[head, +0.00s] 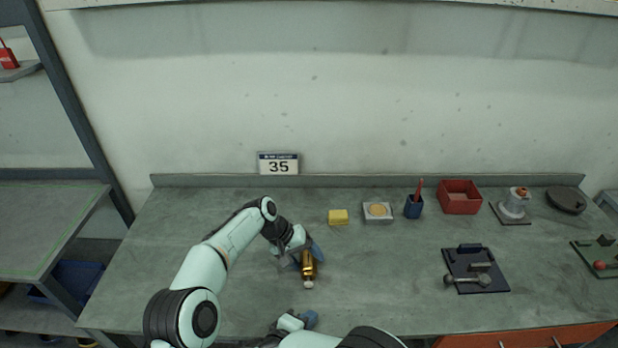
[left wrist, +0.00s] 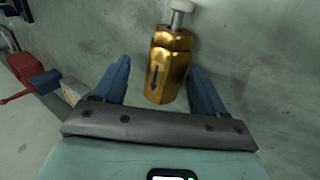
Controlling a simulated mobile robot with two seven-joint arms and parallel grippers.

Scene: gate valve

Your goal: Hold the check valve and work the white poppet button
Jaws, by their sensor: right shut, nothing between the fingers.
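The check valve (head: 308,264) is a brass hex body on the bench, left of the middle in the head view. Its white poppet button (head: 308,284) points toward the near edge. In the left wrist view the brass body (left wrist: 170,62) shows a dark arrow, and the white button (left wrist: 181,6) is at the top edge. My left gripper (head: 308,254) is at the valve's far end. Its blue fingers (left wrist: 158,80) stand apart on either side of the body, with a visible gap on the left. My right gripper (head: 308,318) is shut and empty, nearer the front edge, apart from the button.
Along the back stand a yellow sponge (head: 338,217), a grey block with a tan disc (head: 378,220), a blue cup (head: 413,209) and a red bin (head: 460,204). A black plate (head: 460,264) with metal parts lies to the right. The bench left of my left arm is clear.

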